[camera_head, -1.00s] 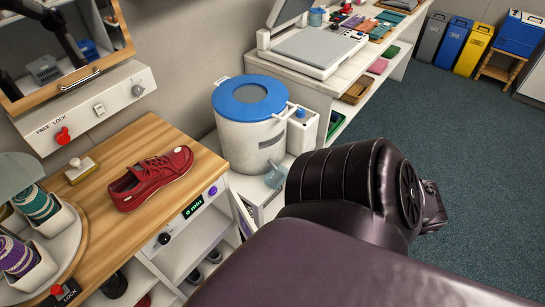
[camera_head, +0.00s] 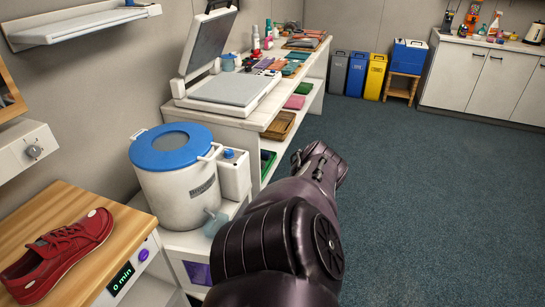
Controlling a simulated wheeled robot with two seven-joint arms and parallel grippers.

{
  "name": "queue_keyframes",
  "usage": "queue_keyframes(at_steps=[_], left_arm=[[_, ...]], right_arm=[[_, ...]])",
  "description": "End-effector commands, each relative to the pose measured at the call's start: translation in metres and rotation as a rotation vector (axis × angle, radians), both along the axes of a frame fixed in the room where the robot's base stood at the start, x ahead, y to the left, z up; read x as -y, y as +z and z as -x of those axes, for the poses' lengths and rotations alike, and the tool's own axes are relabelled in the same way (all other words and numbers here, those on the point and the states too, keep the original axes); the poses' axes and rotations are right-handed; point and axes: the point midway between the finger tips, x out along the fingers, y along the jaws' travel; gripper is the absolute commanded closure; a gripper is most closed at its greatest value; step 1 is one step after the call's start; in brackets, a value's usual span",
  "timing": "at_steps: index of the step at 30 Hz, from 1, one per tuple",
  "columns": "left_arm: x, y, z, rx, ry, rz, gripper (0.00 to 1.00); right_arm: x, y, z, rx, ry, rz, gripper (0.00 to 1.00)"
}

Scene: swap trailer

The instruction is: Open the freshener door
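Only the right end of a wall unit, likely the freshener, shows at the left edge. Its wooden door frame (camera_head: 9,98) is cut off by the picture edge. Below it is a white panel with a grey knob (camera_head: 34,152). The rest of the unit is out of view. One of my dark arms reaches from the bottom middle away into the room, to the right of the white counter. I cannot make out gripper fingers on it. My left gripper is not in view.
A red shoe (camera_head: 58,252) lies on a wooden-topped cabinet (camera_head: 118,218). A white tub with a blue lid (camera_head: 177,190) stands beside it. A heat press with raised lid (camera_head: 222,92) sits on the counter behind. Bins (camera_head: 356,75) stand at the back; the floor at right is clear.

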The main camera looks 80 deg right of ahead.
Motion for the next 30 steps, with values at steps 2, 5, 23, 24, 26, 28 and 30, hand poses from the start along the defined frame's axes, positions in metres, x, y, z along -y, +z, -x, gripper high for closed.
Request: queue_keyframes(at_steps=[2, 5, 23, 24, 26, 28, 30], left_arm=[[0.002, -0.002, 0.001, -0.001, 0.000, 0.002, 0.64], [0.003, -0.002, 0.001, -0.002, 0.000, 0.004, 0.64], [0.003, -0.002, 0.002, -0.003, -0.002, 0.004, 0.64], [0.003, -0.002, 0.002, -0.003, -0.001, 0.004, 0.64], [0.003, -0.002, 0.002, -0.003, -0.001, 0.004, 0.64], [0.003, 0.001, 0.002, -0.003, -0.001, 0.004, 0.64], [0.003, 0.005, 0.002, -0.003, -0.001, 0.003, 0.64]], right_arm=[[0.002, -0.002, 0.001, -0.004, 0.006, 0.003, 1.00], [0.003, -0.001, 0.001, -0.003, 0.008, 0.002, 1.00], [0.002, -0.001, 0.000, -0.001, 0.008, 0.002, 0.67], [0.002, -0.001, 0.000, -0.001, 0.008, 0.002, 0.67], [0.003, 0.000, 0.000, -0.001, 0.008, 0.002, 0.67], [0.004, 0.004, 0.001, -0.001, 0.008, 0.003, 0.67], [0.008, 0.012, 0.001, -0.002, 0.009, 0.004, 0.67]])
